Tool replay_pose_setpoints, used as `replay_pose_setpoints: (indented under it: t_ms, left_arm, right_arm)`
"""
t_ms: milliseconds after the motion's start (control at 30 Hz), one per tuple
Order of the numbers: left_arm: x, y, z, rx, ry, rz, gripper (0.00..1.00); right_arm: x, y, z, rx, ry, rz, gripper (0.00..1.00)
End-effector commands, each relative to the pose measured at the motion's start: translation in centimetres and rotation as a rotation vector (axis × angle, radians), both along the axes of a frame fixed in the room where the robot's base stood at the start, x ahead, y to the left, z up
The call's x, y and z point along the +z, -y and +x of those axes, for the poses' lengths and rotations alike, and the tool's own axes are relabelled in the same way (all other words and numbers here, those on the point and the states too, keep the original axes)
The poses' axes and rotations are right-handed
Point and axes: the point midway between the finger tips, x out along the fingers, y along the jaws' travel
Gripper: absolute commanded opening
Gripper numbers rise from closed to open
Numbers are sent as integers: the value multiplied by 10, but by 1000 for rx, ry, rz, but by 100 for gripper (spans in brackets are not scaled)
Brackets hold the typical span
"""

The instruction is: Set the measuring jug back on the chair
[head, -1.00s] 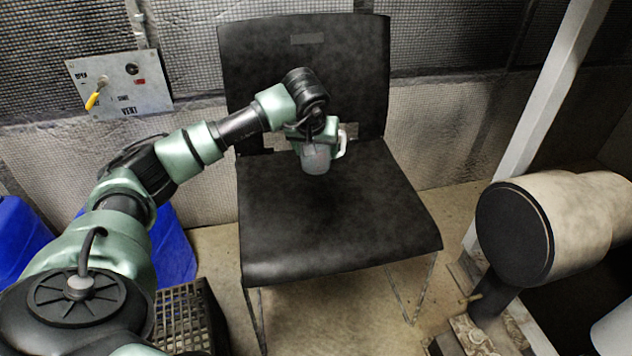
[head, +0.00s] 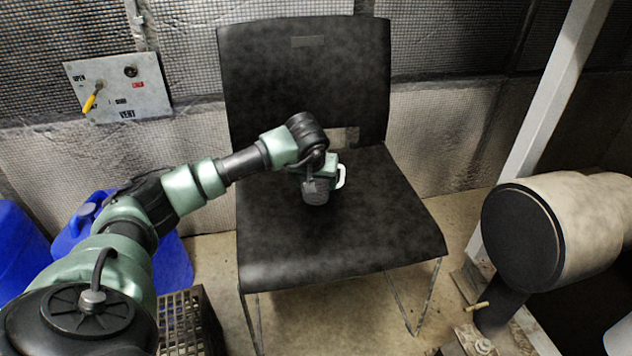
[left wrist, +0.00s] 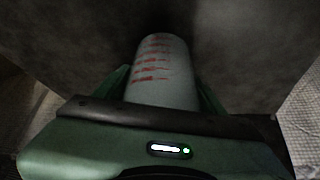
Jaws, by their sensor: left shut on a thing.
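The measuring jug shows in the left wrist view (left wrist: 160,75) as a pale cylinder with red graduation marks, between the green fingers of my left gripper (left wrist: 163,88). In the head view my left gripper (head: 318,180) is low over the seat of the black chair (head: 330,235), towards its back. The jug's white handle (head: 341,176) sticks out to the right of the gripper; most of its body is hidden. I cannot tell whether the jug's base touches the seat. My right gripper is not in view.
The chair's backrest (head: 305,80) rises behind the gripper. A vent panel with a yellow lever (head: 118,88) is on the wall at left. Blue jerrycans (head: 75,240) and a black crate (head: 185,320) stand at left. A beige cylinder (head: 560,225) is at right. The seat's front is clear.

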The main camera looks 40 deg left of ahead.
Motion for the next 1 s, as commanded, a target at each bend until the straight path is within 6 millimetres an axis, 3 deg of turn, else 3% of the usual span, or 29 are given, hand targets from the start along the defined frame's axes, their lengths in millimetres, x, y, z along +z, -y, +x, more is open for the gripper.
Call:
replay_pose_setpoints:
  t_ms: [100,133,200,567,667,933,1000]
  left_arm:
    - [-3,0,0,0,0,0,26]
    - [-3,0,0,0,0,0,78]
    - [-3,0,0,0,-1,0,92]
    - [2,0,0,0,0,-1,92]
    - [13,2,-4,-2,1,1,92]
    - [66,15,-31,-3,1,2,92]
    - [80,19,-38,-2,1,2,92]
  right_arm:
    - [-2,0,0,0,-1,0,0]
    - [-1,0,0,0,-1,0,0]
    - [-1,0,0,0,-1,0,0]
    - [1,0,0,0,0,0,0]
    - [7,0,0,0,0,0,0]
    - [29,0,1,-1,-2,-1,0]
    - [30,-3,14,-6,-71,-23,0]
